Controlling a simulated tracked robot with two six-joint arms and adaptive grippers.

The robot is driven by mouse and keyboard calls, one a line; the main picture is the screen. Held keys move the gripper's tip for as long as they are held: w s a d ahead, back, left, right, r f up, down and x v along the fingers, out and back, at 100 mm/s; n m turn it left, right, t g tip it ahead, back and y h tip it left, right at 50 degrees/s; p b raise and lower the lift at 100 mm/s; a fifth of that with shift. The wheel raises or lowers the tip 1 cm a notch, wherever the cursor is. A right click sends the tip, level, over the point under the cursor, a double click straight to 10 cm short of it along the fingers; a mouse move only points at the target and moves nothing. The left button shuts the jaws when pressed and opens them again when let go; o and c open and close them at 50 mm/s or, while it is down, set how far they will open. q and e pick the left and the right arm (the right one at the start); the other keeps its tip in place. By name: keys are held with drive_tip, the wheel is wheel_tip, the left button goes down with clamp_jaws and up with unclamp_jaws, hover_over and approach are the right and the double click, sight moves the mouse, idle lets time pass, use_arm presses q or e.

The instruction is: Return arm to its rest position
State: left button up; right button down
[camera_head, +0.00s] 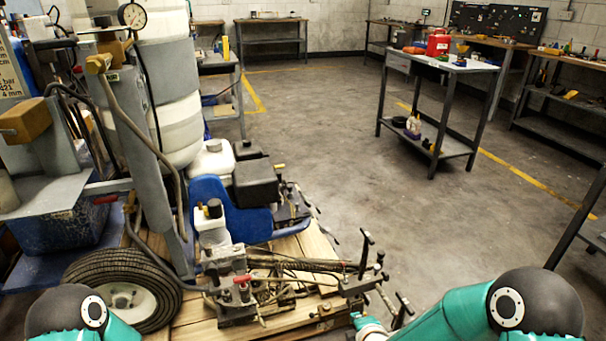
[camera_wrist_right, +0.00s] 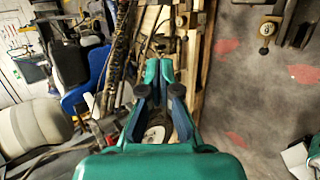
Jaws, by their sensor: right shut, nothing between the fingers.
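My right arm (camera_head: 470,312) comes in at the bottom right of the head view, teal with a dark rounded joint. My right gripper (camera_head: 368,326) is at the bottom edge there, mostly cut off, beside the front bars of the line striper (camera_head: 235,200). In the right wrist view my right gripper (camera_wrist_right: 159,75) points away from the camera, shut and empty, with striper parts and pallet boards behind it. Only a dark joint and teal link of my left arm (camera_head: 75,312) show at the bottom left of the head view. My left gripper is out of view.
The striper stands on a wooden pallet (camera_head: 190,318), with a black wheel (camera_head: 122,285) at its left. T-handles (camera_head: 366,243) rise close to my right gripper. A grey table (camera_head: 455,65) with a red can (camera_head: 438,42) stands farther right. The middle floor is clear.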

drive_tip(key=s+d+f+m+g, duration=0.3)
drive_tip(key=s+f+m+g, duration=0.1)
drive_tip(key=s+f, duration=0.6)
drive_tip(key=s+a+f+m+g+y, duration=0.2)
drive_tip(key=s+m+g, duration=0.1)
drive_tip(key=s+m, duration=0.55)
drive_tip(key=s+a+f+m+g+y, duration=0.1)
drive_tip(key=s+a+f+m+g, duration=0.15)
drive_tip(key=s+m, duration=0.65)
wheel_tip(320, 180, up, 19)
drive_tip(key=w+m+p, duration=0.1)
drive_tip(key=p, duration=1.7)
drive_tip(key=shift+w+d, duration=0.15)
drive_tip(key=shift+d, duration=0.05)
